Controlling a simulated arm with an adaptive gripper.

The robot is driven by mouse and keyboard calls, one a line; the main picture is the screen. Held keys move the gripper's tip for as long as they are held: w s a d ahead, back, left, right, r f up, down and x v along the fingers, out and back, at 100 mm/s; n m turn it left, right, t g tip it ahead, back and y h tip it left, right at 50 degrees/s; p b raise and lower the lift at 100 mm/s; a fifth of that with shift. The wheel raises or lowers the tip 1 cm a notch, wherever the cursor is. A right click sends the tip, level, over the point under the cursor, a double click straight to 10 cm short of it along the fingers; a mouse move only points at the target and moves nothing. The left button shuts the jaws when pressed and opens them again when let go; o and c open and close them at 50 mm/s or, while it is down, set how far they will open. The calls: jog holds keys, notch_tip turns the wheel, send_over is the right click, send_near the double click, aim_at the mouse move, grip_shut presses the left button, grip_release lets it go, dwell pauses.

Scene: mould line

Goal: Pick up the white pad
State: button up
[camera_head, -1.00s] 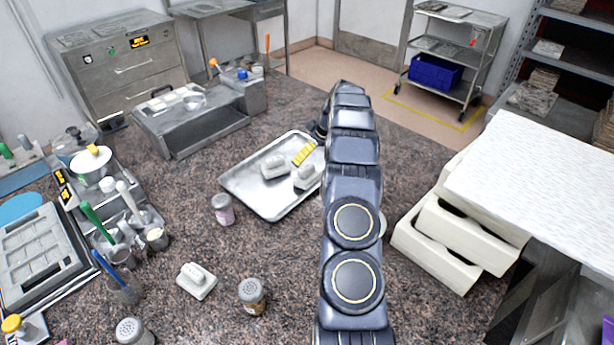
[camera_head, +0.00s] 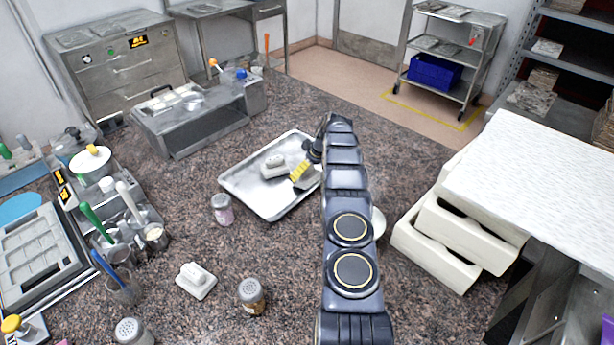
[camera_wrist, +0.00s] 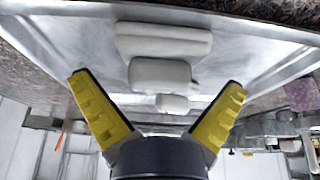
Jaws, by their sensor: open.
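A white pad with a raised grip (camera_head: 273,165) sits in the metal tray (camera_head: 245,192). A second white pad (camera_head: 309,182) lies in the tray to its right, mostly hidden behind my gripper (camera_head: 300,172). A third white pad (camera_head: 197,280) lies on the counter in front of the tray. In the wrist view, my gripper (camera_wrist: 158,84) is open, with its yellow fingers spread apart. White pad shapes (camera_wrist: 163,75) show between and beyond the fingers, not gripped. Which pad each shape belongs to is hard to tell.
A pink-labelled shaker (camera_head: 222,209) stands left of the tray and a brown-labelled shaker (camera_head: 251,296) in front. Cream drawers (camera_head: 440,240) stick out to the right. A tool rack (camera_head: 125,215) fills the left. The counter between the pad and tray is mostly clear.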

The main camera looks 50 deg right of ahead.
jog(key=c, duration=1.2)
jog(key=shift+r, duration=0.1)
jog(key=shift+c, duration=0.2)
